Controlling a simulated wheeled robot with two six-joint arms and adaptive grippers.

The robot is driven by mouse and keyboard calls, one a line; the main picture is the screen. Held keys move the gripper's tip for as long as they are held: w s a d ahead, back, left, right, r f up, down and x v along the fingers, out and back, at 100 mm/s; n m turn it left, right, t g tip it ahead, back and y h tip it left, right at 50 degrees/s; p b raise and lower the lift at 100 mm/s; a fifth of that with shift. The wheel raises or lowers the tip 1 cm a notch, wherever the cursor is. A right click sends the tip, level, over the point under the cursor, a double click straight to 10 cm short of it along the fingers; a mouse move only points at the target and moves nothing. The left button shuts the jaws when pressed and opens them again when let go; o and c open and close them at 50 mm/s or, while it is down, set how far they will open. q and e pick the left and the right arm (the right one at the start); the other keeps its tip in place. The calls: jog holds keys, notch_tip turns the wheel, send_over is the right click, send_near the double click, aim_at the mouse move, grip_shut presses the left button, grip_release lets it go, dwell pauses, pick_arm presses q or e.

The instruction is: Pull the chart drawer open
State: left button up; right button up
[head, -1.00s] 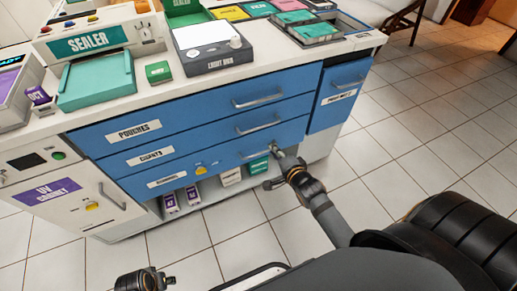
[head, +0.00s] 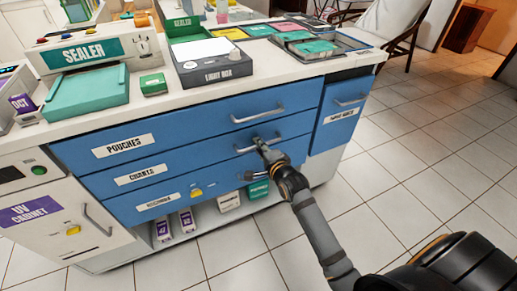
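The chart drawer (head: 190,168) is the middle blue drawer, labelled CHARTS, and its front is flush with the drawers above and below. Its grey bar handle (head: 284,134) is partly hidden by my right gripper. My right gripper (head: 256,160) looks open, one finger at the chart handle and the other lower, in front of the bottom drawer. I cannot tell whether the upper finger touches the handle. My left gripper is out of view.
The POUCHES drawer (head: 185,129) is above and a bottom drawer (head: 205,190) with a yellow mark is below, both closed. A UV cabinet (head: 60,222) stands at left. The countertop holds a sealer (head: 90,52) and light box (head: 215,67). Tiled floor in front is clear.

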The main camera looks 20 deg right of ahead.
jog(key=shift+w, duration=0.25)
jog(key=shift+c, duration=0.3)
grip_shut()
